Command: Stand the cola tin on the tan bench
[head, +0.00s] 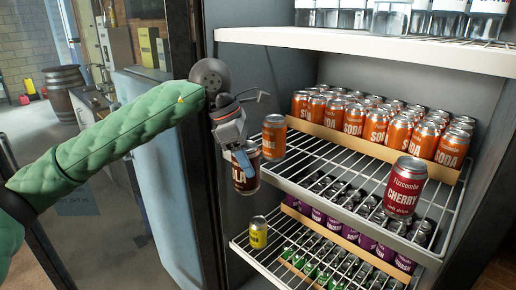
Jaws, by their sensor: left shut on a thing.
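The cola tin (246,181) is dark brown with pale lettering and hangs upright or nearly so in my left gripper (243,160). The gripper is shut on it near its top, and the fingers hide part of the tin. The tin is at the left front edge of the open fridge's middle wire shelf, close to a lone orange soda tin (274,138). I cannot tell whether the cola tin touches the shelf. I cannot make out a tan bench in this view. My right gripper is not in view.
Rows of orange soda tins (354,121) stand behind a wooden strip on the middle shelf (325,178). A red cherry tin (405,188) stands at its front right. A yellow tin (258,233) is on the lower shelf. A barrel (62,88) stands far left.

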